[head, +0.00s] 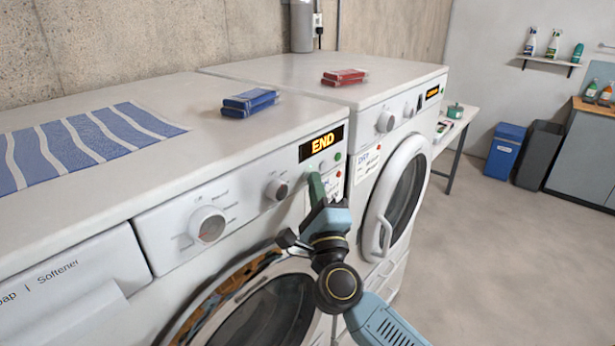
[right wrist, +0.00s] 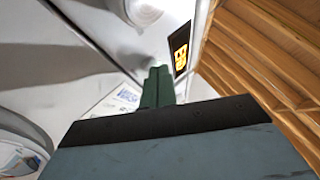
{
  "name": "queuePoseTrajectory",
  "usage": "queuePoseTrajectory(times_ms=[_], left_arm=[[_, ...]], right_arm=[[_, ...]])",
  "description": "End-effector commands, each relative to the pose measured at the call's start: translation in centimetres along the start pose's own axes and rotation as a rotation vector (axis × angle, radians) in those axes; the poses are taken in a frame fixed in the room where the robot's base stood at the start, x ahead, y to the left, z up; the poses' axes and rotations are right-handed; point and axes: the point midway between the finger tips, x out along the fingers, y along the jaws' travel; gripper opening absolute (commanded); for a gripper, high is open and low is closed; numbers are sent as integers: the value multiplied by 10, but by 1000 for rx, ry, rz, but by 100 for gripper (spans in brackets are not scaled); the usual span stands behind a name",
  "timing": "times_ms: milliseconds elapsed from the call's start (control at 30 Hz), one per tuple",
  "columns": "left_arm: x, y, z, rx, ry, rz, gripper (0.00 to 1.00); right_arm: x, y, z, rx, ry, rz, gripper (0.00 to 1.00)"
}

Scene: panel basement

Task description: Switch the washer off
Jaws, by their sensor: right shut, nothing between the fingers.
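The washer (head: 170,205) is the nearer white machine on the left, and its display (head: 321,143) reads END in orange. Its panel has a large knob (head: 207,225), a smaller knob (head: 277,189), a green button (head: 338,157) and a red button (head: 337,173). My right gripper (head: 316,184) is shut and empty, with its green fingertips at the panel just below the display, left of the buttons. I cannot tell whether they touch it. In the right wrist view, the shut fingers (right wrist: 158,84) point at the panel beside the display (right wrist: 180,48); the buttons are not clear there. My left gripper is out of view.
The dryer (head: 405,105) stands right of the washer, with its round door (head: 405,190) and handle facing out. A blue box (head: 249,102) and striped cloth (head: 85,148) lie on the washer; red boxes (head: 345,77) lie on the dryer. The floor (head: 520,265) at right is clear.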

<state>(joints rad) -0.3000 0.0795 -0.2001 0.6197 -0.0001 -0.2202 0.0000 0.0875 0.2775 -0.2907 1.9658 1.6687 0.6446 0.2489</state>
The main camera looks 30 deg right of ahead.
Motion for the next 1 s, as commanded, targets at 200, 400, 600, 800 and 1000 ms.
queuePoseTrajectory(times_ms=[200, 400, 600, 800, 1000], left_arm=[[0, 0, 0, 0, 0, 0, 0], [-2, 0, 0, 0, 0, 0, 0], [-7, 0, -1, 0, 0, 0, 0], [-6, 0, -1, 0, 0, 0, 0], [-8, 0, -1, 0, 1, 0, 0]], right_arm=[[2, 1, 1, 1, 0, 0, 0], [0, -1, 0, 0, 0, 1, 0], [-6, -5, -4, -1, 0, 1, 0], [-7, -5, -5, 0, 0, 0, 0], [-12, -9, -8, 0, 0, 0, 0]])
